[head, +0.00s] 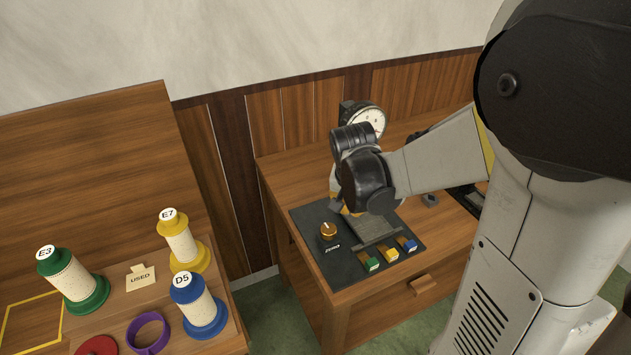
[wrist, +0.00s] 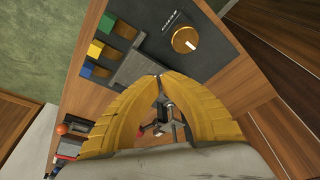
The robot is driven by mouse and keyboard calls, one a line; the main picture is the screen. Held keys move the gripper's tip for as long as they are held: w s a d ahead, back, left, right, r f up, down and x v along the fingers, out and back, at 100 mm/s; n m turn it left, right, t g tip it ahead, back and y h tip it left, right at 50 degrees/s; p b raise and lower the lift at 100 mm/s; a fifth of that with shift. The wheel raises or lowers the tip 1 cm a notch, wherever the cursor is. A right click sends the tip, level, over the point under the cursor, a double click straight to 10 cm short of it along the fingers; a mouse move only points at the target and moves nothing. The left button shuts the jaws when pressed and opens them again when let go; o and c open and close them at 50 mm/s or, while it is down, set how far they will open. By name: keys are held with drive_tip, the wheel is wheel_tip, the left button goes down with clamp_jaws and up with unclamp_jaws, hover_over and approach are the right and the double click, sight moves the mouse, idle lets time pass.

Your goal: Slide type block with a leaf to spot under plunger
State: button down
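Three small type blocks sit in slots along the front edge of a dark panel: green (head: 373,264), yellow (head: 391,255) and blue (head: 409,245). They also show in the wrist view as green (wrist: 107,23), yellow (wrist: 95,48) and blue (wrist: 86,71). Their symbols are too small to read, so I cannot tell which has the leaf. My gripper (wrist: 159,76) has its yellow fingertips together above the panel, apart from the blocks, with nothing visible held. In the head view my wrist hides most of the gripper. I cannot make out the plunger clearly; some metal parts show between the fingers.
The dark panel (head: 310,232) carries an orange knob (head: 328,231) and a grey plate (head: 374,232). A round gauge (head: 369,119) stands behind my wrist. Green (head: 72,281), yellow (head: 180,241) and blue (head: 197,306) spools stand on a separate desk at left.

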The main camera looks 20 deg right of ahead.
sight(354, 217)
drive_tip(key=b+x, duration=0.4)
drive_tip(key=x, duration=0.5)
drive_tip(key=shift+d+f, duration=0.2)
drive_tip(key=shift+f, duration=0.15)
drive_tip(key=shift+w+d+f+b, duration=0.1)
drive_tip(key=shift+w+d+b, duration=0.3)
drive_tip(key=shift+w+d, duration=0.85)
drive_tip(key=shift+w, duration=0.3)
drive_tip(key=shift+w+d, duration=0.6)
drive_tip(key=shift+w, duration=0.1)
drive_tip(key=shift+s+a, duration=0.1)
